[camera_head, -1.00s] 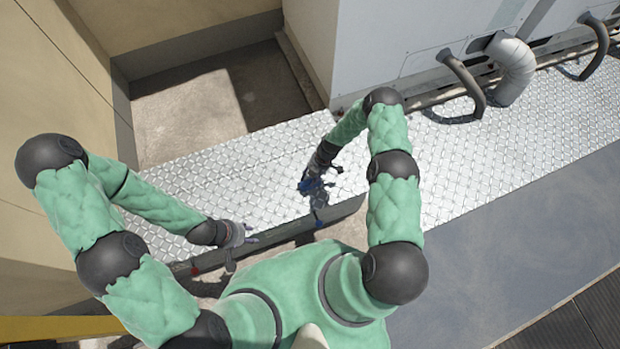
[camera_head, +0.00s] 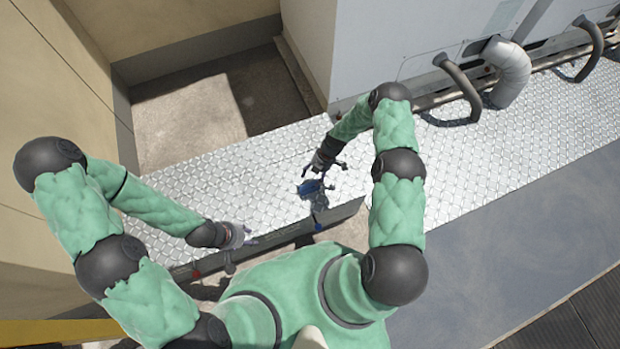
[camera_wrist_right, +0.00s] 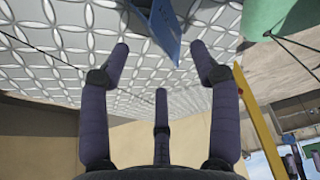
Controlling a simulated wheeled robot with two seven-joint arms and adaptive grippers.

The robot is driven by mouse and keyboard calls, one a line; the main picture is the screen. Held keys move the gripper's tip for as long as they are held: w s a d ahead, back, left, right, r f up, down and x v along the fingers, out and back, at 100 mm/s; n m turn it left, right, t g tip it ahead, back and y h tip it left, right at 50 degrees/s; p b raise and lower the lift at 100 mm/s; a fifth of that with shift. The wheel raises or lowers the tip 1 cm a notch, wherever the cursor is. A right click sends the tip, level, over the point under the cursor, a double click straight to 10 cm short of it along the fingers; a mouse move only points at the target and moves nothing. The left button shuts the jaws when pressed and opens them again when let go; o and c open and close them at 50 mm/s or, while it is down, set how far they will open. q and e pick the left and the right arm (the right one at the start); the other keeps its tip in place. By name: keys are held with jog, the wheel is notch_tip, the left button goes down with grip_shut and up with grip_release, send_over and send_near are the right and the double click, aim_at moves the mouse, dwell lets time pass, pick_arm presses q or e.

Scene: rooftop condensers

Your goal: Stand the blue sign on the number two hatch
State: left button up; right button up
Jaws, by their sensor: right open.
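The small blue sign (camera_head: 309,187) stands on the silver tread plate near its front edge. In the right wrist view the blue sign (camera_wrist_right: 160,25) is at the top, beyond the fingertips and apart from them. My right gripper (camera_head: 328,171) is open and empty, just above and right of the sign; its spread fingers (camera_wrist_right: 160,70) show in the wrist view. My left gripper (camera_head: 246,243) is low at the plate's front edge with fingers apart and nothing seen in it. I cannot read a number marking the number two hatch.
The tread plate (camera_head: 520,140) runs along grey condenser housing (camera_head: 420,30) with curved pipes (camera_head: 512,70). Its dark front face carries a red part (camera_head: 195,274) and a blue part (camera_head: 319,227). A beige wall (camera_head: 60,120) stands left. The plate left of the sign is clear.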

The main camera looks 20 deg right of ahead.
jog(key=p+v, duration=0.2)
jog(key=v, duration=0.4)
jog(key=s+a+r+m, duration=0.6)
jog(key=s+m, duration=0.4)
jog(key=m, duration=0.1)
jog(key=s+a+r+m, duration=0.6)
jog(key=s+a+m, duration=0.1)
jog(key=s+m, duration=0.3)
jog(key=shift+s+r+m+t+h, duration=0.2)
jog(key=shift+m+t+h, duration=0.15)
jog(key=shift+m, duration=0.25)
